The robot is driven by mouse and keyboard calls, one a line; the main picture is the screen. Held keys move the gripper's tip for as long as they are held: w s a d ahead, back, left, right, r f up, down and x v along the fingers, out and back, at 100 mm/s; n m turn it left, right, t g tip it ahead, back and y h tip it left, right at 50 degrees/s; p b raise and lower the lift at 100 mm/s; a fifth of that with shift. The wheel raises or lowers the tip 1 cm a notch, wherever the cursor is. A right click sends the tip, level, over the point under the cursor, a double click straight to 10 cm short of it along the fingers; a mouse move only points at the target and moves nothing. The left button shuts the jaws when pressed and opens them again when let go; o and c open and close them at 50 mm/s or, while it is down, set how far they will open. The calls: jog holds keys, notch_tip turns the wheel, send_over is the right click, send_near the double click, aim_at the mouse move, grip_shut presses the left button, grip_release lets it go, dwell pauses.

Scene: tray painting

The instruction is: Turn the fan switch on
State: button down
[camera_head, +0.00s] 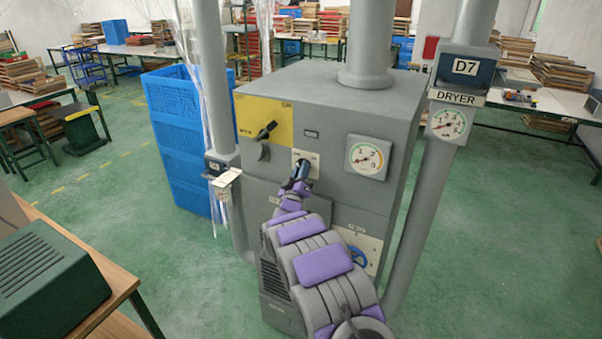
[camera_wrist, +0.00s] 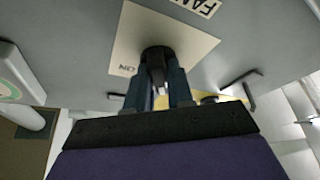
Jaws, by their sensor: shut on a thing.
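The fan switch (camera_wrist: 156,56) is a small dark knob on a cream plate (camera_wrist: 193,45) marked FAN and ON in the wrist view. My gripper (camera_wrist: 158,82) is at the plate, with its two blue-grey fingers shut on the switch from both sides. In the head view, my gripper (camera_head: 301,172) reaches the cream plate (camera_head: 313,160) on the front of the grey dryer cabinet (camera_head: 335,110). My fingers hide most of the switch there, so its exact angle is hard to tell.
A yellow panel (camera_head: 285,115) with a black handle (camera_head: 266,130) is left of the plate, and a round gauge (camera_head: 366,157) is right. A blue valve wheel (camera_head: 357,257) sits lower. Blue crates (camera_head: 180,130) stand behind left; a wooden table (camera_head: 85,245) is at near left.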

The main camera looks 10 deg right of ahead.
jog(key=shift+w+a+f+m+g+h+b, duration=0.1)
jog(key=shift+m+g+h+b, duration=1.15)
jog(key=shift+m, duration=2.5)
jog(key=shift+a+m+g+h+b, duration=0.1)
jog(key=shift+m+g+h+b, duration=1.15)
jog(key=shift+m, duration=2.55)
jog(key=shift+w+a+f+m+g+h+b, duration=0.1)
jog(key=shift+m+g+h+b, duration=0.6)
jog(key=shift+m+h, duration=2.05)
jog(key=shift+r+m+y, duration=0.1)
jog(key=shift+m+y, duration=1.05)
jog(key=shift+m, duration=0.05)
jog(key=c, duration=1.1)
grip_release()
jog(key=v, duration=1.7)
jog(key=shift+a+r+p, duration=0.1)
jog(key=shift+a+p, duration=0.3)
jog(key=shift+a, duration=0.05)
